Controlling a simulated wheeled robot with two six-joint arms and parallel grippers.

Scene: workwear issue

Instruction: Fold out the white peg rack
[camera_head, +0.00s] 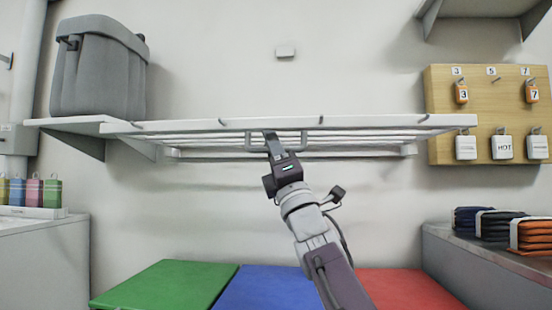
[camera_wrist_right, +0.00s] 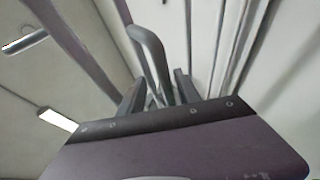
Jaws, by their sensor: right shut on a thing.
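The white peg rack (camera_head: 380,123) stands out from the wall, its front rail about level in the head view, with several short pegs along it and slats behind. A grey U-shaped handle (camera_head: 304,143) hangs under its front rail. My right gripper (camera_head: 270,141) is shut on this handle near its middle, reaching up from below. In the right wrist view the handle bar (camera_wrist_right: 148,48) runs down between the fingers (camera_wrist_right: 158,97). My left gripper is not in view.
A grey bin (camera_head: 98,75) stands on a white shelf (camera_head: 65,123) at the rack's left. A wooden tag board (camera_head: 440,100) hangs close to its right end. Green (camera_head: 165,285), blue (camera_head: 265,290) and red (camera_head: 410,287) panels lie below. Folded clothes (camera_head: 530,236) lie on the right counter.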

